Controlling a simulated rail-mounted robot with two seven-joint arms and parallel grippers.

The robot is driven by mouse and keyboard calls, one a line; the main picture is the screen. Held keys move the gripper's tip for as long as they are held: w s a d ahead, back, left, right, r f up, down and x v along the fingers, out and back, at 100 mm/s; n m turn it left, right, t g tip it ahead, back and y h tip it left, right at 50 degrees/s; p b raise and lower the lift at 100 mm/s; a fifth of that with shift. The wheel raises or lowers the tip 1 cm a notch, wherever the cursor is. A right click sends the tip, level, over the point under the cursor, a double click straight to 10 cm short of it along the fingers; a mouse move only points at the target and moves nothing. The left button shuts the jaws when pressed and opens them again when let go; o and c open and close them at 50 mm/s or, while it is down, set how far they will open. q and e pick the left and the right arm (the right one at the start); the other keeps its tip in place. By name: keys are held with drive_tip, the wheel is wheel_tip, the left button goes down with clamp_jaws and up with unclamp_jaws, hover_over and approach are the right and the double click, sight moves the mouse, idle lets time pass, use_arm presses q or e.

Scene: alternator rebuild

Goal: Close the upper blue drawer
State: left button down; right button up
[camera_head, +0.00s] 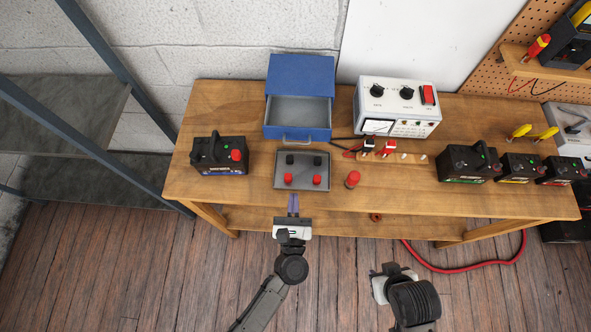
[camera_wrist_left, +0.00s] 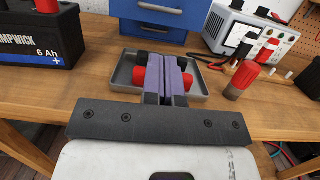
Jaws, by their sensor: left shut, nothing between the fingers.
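A blue drawer cabinet (camera_head: 301,72) stands at the back of the wooden bench. Its upper drawer (camera_head: 298,134) is pulled out toward me, and its grey inside looks empty. The drawer's front and handle also show at the top of the left wrist view (camera_wrist_left: 160,9), with a lower blue front (camera_wrist_left: 205,40) beneath.
A grey tray (camera_head: 302,157) with red and black caps lies between my left gripper and the drawer. A red cap (camera_head: 352,179) stands right of it. A black battery (camera_head: 219,156) is at left, a white meter box (camera_head: 398,104) at right, with more batteries (camera_head: 468,162) farther right.

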use_arm(q)
drive_tip(key=w+r+p, duration=0.2)
drive_tip(key=w, duration=1)
drive_tip(key=shift+w+d+r, duration=0.2)
drive_tip(key=shift+w+d, duration=0.1)
drive_tip(key=shift+w, duration=0.05)
use_arm(e)
wheel_tip(320, 180, up, 2)
drive_tip(key=shift+d+r, duration=0.1)
drive_tip(key=shift+d, duration=0.05)
